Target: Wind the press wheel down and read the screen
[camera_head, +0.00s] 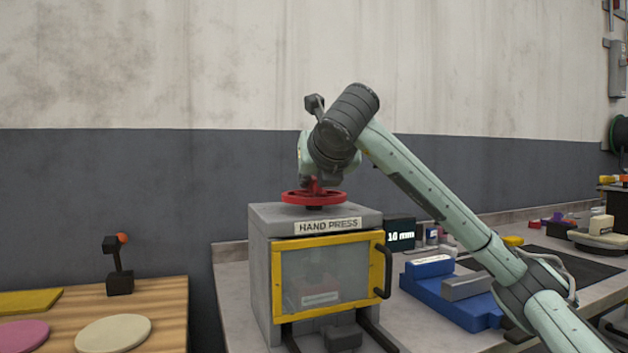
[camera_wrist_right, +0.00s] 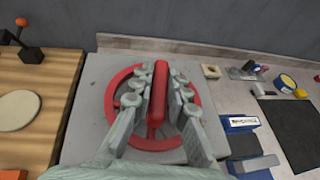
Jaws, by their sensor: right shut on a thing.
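The red press wheel (camera_head: 300,197) lies flat on top of the grey hand press (camera_head: 262,260); its rim also shows in the right wrist view (camera_wrist_right: 148,144). A raised red bar (camera_wrist_right: 158,100) crosses the wheel's middle. My right gripper (camera_wrist_right: 160,82) comes down over the wheel, with its fingers on both sides of the bar, shut on it. The screen (camera_head: 401,235) beside the press reads "10 mm". The press has a yellow-framed clear door (camera_head: 322,275), which looks shut. My left gripper is not in view.
A blue vise-like block (camera_head: 452,300) stands right of the press, under my right forearm. A wooden table (camera_head: 165,310) at left holds round discs and a small lever with an orange knob (camera_head: 122,238). A dark mat (camera_head: 570,262) lies at right.

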